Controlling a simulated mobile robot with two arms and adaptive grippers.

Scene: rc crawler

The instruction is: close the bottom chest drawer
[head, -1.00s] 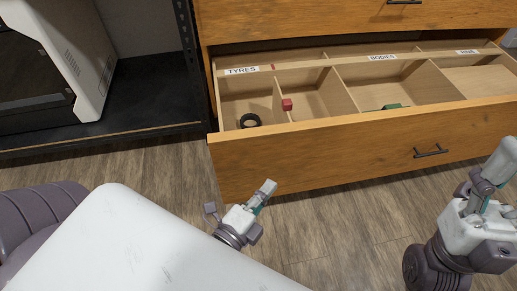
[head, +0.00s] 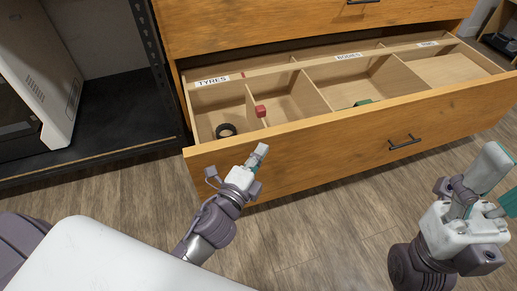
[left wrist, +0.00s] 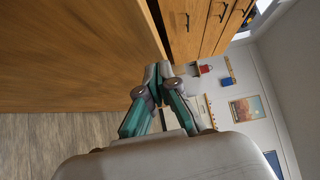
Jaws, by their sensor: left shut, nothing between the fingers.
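The bottom chest drawer (head: 330,141) is pulled out, its wooden front facing me. Its bar handle (head: 404,142) is right of the front's middle. My left gripper (head: 260,152) is shut and empty, close to the left part of the drawer front; I cannot tell whether it touches. In the left wrist view its fingertips (left wrist: 158,72) meet beside the edge of a large wooden panel, which seems to be the drawer front (left wrist: 70,55). My right gripper (head: 500,185) is at the right, apart from the drawer, fingers spread, with nothing seen between them.
The drawer has labelled compartments holding a black tyre (head: 226,130), a red block (head: 261,111) and a green piece (head: 363,103). The chest's upper drawer (head: 270,22) looks shut. A dark shelf (head: 110,110) stands left. Wooden floor (head: 330,225) before the drawer is clear.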

